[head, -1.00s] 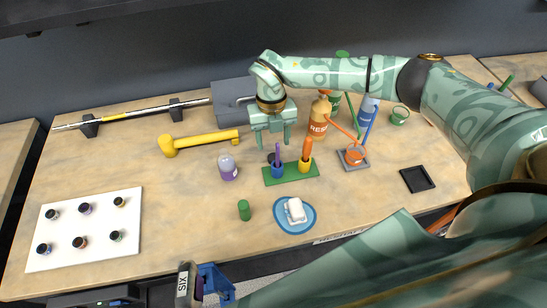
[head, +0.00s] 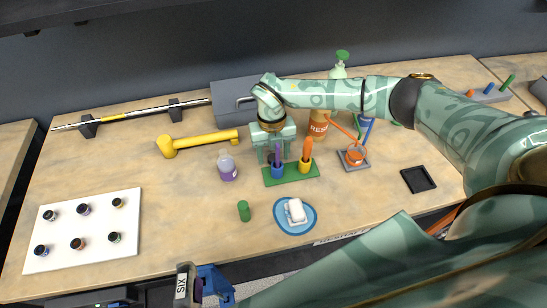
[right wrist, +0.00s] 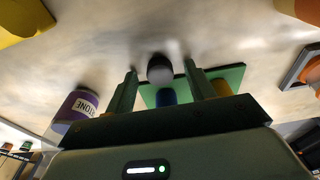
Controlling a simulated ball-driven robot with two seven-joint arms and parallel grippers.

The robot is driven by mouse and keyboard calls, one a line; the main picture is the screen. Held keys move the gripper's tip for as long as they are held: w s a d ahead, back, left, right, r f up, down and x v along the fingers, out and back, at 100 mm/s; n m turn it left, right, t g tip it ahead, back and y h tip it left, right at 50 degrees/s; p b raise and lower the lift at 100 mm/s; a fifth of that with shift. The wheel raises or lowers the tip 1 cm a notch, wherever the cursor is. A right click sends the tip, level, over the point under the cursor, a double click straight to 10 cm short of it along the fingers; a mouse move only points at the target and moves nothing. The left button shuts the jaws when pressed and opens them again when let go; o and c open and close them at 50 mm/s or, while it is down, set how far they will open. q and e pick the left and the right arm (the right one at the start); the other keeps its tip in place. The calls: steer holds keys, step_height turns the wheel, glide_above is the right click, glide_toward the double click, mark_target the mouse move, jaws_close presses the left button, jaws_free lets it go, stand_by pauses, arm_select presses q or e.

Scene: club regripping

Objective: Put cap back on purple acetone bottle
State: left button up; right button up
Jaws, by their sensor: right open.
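The purple acetone bottle (head: 227,168) stands upright on the bench, left of my right gripper. It also shows at the left of the right wrist view (right wrist: 77,107), with part of its label readable. A small dark round cap (right wrist: 160,68) lies on the bench between the fingertips of my right gripper (right wrist: 160,74); no contact with the fingers is clear. In the head view my right gripper (head: 273,155) is open and low over the bench, behind the green pen stand, and mostly hides the cap.
The green stand (head: 291,174) with blue and orange holders is close in front of the right gripper. A yellow hammer (head: 200,142), a brown bottle (head: 319,125) and a grey toolbox (head: 232,100) are nearby. A green cylinder (head: 244,211) and a soap dish (head: 295,215) stand in front.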

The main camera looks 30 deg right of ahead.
mark_target(274, 156)
steer(key=c, duration=1)
steer(key=shift+c, duration=0.2)
steer(key=shift+r, duration=0.1)
arm_select(q)
steer(key=shift+w+r+p, duration=0.2)
steer(key=shift+r+p, duration=0.55)
steer(key=shift+r, duration=0.05)
arm_select(e)
step_height(274, 156, up, 10)
arm_select(q)
steer(key=shift+a, duration=0.1)
